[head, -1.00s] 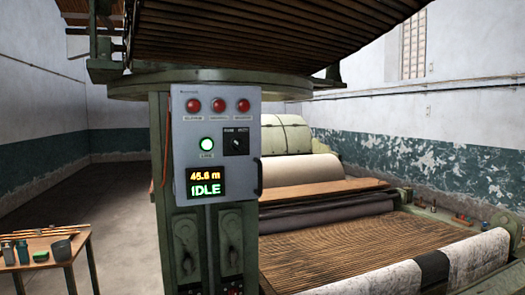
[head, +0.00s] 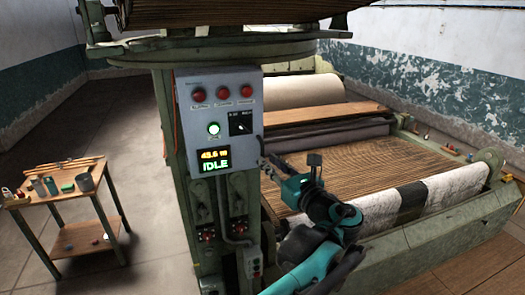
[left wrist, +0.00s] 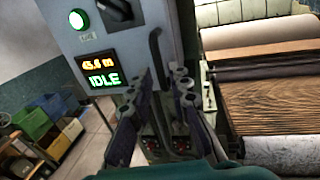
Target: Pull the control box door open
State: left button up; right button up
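The control box door (head: 195,112) is a pale grey panel with red lamps, a lit green button, a black selector knob and a display reading IDLE. It looks closed. Its dark vertical handle is on the right edge and shows in the left wrist view (left wrist: 157,54). My left gripper (head: 268,164) is at the lower right edge of the box, close to the handle. In the left wrist view its two fingers (left wrist: 165,80) are apart, with the handle's lower end seen between their tips. I cannot tell whether they touch it. My right gripper is not in view.
The box hangs on a green machine column (head: 170,125). A loom bed with a brown slatted sheet (head: 370,165) and a white roll (head: 440,195) lies to the right. A small wooden table (head: 60,190) with cups stands at the left, with clear floor around it.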

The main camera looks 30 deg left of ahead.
pick_arm(q)
jog(key=shift+p+x, duration=0.35)
jog(key=shift+x, duration=2)
grip_shut()
